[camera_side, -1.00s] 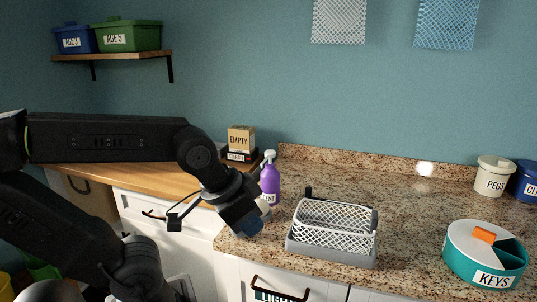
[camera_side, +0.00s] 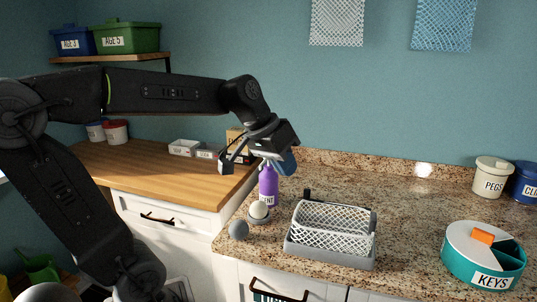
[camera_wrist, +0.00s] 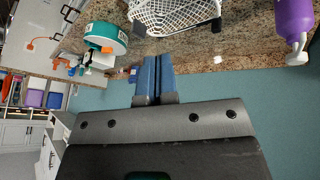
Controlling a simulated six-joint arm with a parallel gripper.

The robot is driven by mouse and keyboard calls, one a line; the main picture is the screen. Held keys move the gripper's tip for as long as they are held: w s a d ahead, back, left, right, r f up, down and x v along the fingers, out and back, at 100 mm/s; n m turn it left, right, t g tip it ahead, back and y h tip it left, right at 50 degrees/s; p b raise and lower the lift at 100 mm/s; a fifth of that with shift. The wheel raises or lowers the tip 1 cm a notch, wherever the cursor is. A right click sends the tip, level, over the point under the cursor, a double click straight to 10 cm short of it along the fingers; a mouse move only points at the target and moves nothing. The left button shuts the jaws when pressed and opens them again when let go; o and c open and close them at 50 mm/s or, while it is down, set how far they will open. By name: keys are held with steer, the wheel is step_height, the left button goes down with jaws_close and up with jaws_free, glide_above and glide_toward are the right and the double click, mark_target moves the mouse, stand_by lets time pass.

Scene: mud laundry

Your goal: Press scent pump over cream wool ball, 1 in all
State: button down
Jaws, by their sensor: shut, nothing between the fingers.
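The scent pump (camera_side: 268,188) is a purple bottle with a white pump head, standing upright on the granite counter. Its pump head is partly hidden by my gripper in the side view. In the wrist view the bottle (camera_wrist: 293,18) is at the upper right. The cream wool ball (camera_side: 259,210) sits in a small dark holder in front of the bottle. My gripper (camera_side: 287,163) is shut and empty, its blue fingers beside the pump head at about its height. In the wrist view the shut fingers (camera_wrist: 151,75) are apart from the bottle.
A grey ball (camera_side: 238,230) lies at the counter's front left edge. A white wire basket (camera_side: 330,232) stands right of the bottle. A teal KEYS container (camera_side: 462,265) is farther right, with bare granite between. Boxes stand behind on the wooden counter (camera_side: 180,174).

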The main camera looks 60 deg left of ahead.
steer(key=w+a+r+n+t, duration=0.1)
steer(key=w+a, duration=0.2)
steer(key=a, duration=0.6)
steer(key=w+a+r+n+t, duration=0.1)
steer(key=w+a+n, duration=0.1)
steer(key=a, duration=0.7)
steer(key=w+a+r+n+t, duration=0.1)
steer(key=w+a, duration=0.3)
steer(key=a, duration=0.5)
steer(key=shift+a+r+n+y, duration=0.2)
steer(key=shift+r+n+y, duration=0.15)
steer(key=shift+n, duration=0.25)
steer(key=shift+w+f, duration=0.1)
steer(key=shift+f, duration=4.35)
steer(key=shift+f, duration=0.45)
steer(key=shift+d+f, duration=0.1)
steer(key=shift+f, duration=0.9)
steer(key=shift+r, duration=1.4)
